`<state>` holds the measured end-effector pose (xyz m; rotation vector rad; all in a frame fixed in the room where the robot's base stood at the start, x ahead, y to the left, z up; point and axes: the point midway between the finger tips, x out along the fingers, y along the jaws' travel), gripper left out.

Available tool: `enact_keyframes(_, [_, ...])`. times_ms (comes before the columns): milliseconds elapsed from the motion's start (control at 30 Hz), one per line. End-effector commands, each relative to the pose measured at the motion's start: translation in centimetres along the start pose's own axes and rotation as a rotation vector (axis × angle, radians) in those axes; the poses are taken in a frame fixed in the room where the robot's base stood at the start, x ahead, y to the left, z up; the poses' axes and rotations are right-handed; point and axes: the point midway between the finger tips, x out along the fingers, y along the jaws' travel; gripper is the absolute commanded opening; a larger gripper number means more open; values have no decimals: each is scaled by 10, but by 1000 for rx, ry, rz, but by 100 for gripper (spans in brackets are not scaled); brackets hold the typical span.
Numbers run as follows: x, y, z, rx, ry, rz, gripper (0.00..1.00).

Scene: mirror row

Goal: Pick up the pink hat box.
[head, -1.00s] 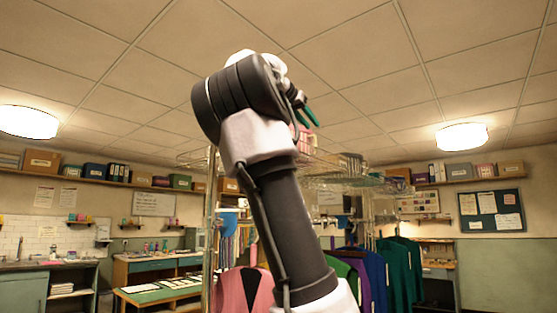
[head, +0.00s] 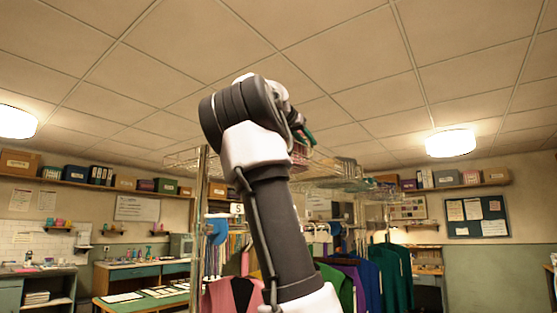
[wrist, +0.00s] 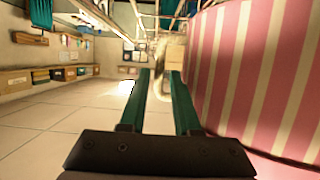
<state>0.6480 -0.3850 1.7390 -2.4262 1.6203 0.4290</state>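The pink hat box (wrist: 262,75) has pink and cream stripes and fills the right side of the wrist view, very close. In the head view only a small pink patch of it (head: 299,155) shows behind my arm, at the wire top shelf (head: 335,183). My gripper (wrist: 159,74) has two green fingers apart with a gap between them, and nothing is held. The box lies to the right of both fingers in the wrist view, not between them. In the head view my gripper (head: 308,138) is mostly hidden by my wrist.
The wrist view appears upside down, with ceiling tiles low in it. Clothes (head: 395,270) hang below the wire shelf, whose upright post (head: 199,215) stands left of my arm. A pale curved thing (wrist: 161,80) shows beyond the fingers. Other baskets and items stand farther along the shelf.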

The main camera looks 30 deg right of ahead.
Motion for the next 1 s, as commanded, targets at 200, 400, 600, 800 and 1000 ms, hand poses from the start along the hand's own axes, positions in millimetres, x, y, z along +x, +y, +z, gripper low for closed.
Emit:
enact_keyframes(200, [27, 0, 1, 2, -1, 3, 31])
enact_keyframes(400, [32, -1, 1, 0, 0, 0, 31])
enact_keyframes(600, [31, -1, 1, 1, 0, 0, 8])
enact_keyframes(800, [31, -1, 1, 1, 0, 0, 0])
enact_keyframes(1000, [31, -1, 1, 1, 0, 0, 0])
